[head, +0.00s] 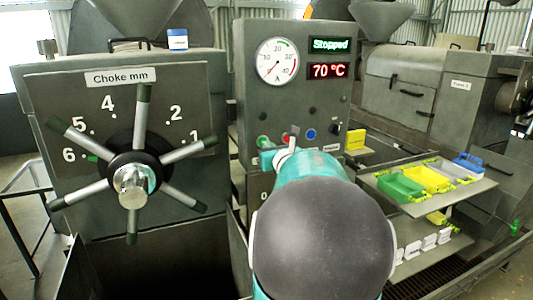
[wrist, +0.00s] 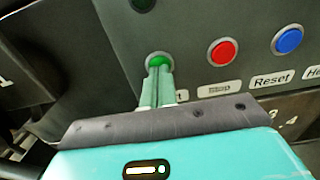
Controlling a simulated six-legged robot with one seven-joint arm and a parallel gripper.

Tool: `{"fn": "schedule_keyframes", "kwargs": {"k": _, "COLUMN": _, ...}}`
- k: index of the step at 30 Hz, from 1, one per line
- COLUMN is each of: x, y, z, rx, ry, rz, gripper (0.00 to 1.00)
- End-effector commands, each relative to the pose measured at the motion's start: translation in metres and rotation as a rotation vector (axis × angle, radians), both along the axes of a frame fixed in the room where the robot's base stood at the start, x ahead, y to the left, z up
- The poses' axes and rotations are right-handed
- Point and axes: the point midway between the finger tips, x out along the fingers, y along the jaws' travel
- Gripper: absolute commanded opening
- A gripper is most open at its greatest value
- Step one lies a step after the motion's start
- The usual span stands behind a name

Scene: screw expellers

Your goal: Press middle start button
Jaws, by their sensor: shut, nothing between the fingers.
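The control panel (head: 250,100) stands in the middle of the head view, with a green start button (head: 262,141) at its lower left. In the wrist view the green button (wrist: 158,59) sits in a pale ring, left of a red button (wrist: 222,52) labelled Stop and a blue button (wrist: 288,41) labelled Reset. My gripper (wrist: 159,72) is shut and empty. Its fingertips lie at the lower edge of the green button; I cannot tell whether they touch it. The fingers hide most of the start label. In the head view my arm covers the panel's lower part.
A gauge (head: 277,62), a green "Stopped" display (head: 331,44) and a red "70 °C" display (head: 329,70) are above the buttons. A spoked choke wheel (head: 133,177) projects at left. A shelf (head: 467,190) with coloured bins is at right.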

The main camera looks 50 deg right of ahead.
Motion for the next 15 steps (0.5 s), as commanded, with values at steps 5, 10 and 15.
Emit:
{"fn": "schedule_keyframes", "kwargs": {"k": 5, "x": 0.0071, "y": -0.0039, "z": -0.0002, "rx": 0.0, "ry": 0.0, "rz": 0.001, "gripper": 0.0}}
{"fn": "schedule_keyframes", "kwargs": {"k": 10, "x": 0.007, "y": -0.0038, "z": 0.0, "rx": 0.0, "ry": 0.0, "rz": 0.001, "gripper": 0.0}}
{"fn": "schedule_keyframes", "kwargs": {"k": 15, "x": 0.0096, "y": -0.005, "z": 0.0, "rx": 0.001, "ry": -0.001, "rz": 0.001, "gripper": 0.0}}
